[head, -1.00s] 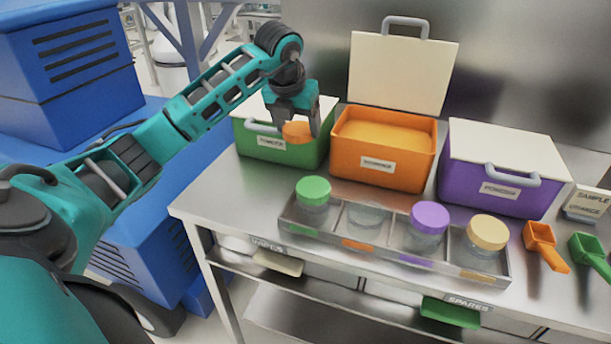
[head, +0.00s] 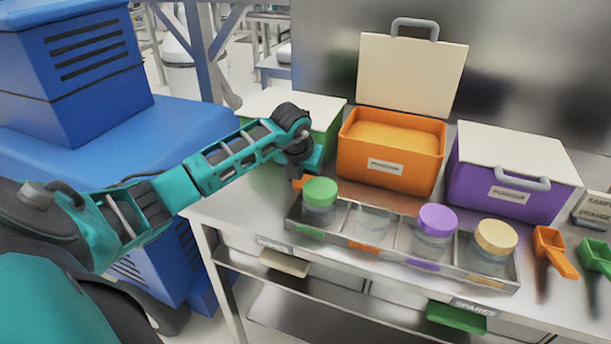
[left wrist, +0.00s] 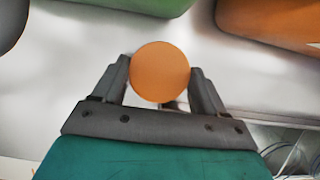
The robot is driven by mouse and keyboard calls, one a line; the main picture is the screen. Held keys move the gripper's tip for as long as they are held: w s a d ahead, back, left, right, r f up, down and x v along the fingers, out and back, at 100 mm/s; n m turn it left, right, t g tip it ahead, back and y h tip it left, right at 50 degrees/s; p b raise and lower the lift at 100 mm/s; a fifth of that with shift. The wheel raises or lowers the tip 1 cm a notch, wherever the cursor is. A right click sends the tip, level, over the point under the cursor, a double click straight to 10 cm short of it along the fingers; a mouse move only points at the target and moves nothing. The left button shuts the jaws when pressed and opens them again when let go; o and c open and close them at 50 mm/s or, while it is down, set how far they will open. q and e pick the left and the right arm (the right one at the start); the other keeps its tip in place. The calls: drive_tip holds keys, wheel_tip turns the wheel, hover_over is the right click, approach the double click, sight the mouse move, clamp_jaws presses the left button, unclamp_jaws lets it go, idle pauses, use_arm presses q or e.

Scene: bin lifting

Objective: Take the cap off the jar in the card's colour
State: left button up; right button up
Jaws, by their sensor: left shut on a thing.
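The card (head: 594,208) at the right edge reads SAMPLE ORANGE. The open clear jar (head: 366,222) stands without a cap in the tray compartment with the orange label. My left gripper (left wrist: 160,85) is shut on the round orange cap (left wrist: 160,70), which sits between its two fingers. In the head view the orange cap (head: 299,183) shows only partly, low over the table behind the green-capped jar (head: 319,199). Whether it touches the table I cannot tell. My right gripper is not in view.
The tray (head: 400,262) also holds a purple-capped jar (head: 436,226) and a yellow-capped jar (head: 493,243). Behind stand a closed green bin (head: 335,140), an open orange bin (head: 385,172) and a closed purple bin (head: 505,190). Orange (head: 552,252) and green (head: 596,258) scoops lie right.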

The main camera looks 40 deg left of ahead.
use_arm(q)
drive_tip(key=shift+f, duration=0.1)
drive_tip(key=o, duration=1.2)
drive_tip(key=shift+c, duration=0.2)
drive_tip(key=shift+r, duration=0.35)
drive_tip(key=v, duration=1.1)
drive_tip(key=shift+r, duration=0.35)
drive_tip(key=shift+s+d, duration=0.1)
drive_tip(key=shift+s, duration=0.05)
